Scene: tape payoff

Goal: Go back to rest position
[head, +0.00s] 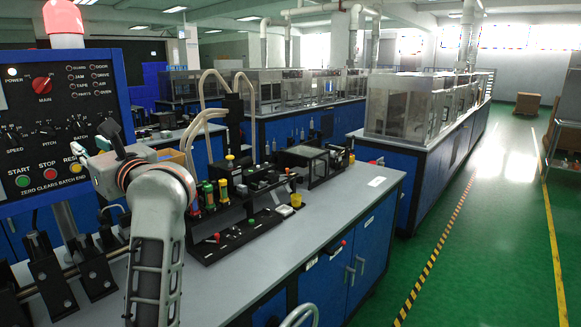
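My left arm (157,235) rises from the bottom left and bends at the wrist toward the control panel. My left gripper (96,143) is in front of the panel's lower right part, near its buttons. Its fingers look spread apart, with nothing seen between them. Whether it touches the panel cannot be told. The control panel (45,100) has a red MAIN knob (42,85), a green START button (22,181), a red STOP button (50,174) and a yellow RESET button (76,168) partly behind the gripper. My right gripper is not in view.
A red beacon (63,18) tops the panel. A grey-topped blue bench (330,215) carries a black fixture (215,245), a small yellow cup (296,200) and a clear-sided box (303,160). Black brackets (50,275) stand at lower left. Green floor is open at right.

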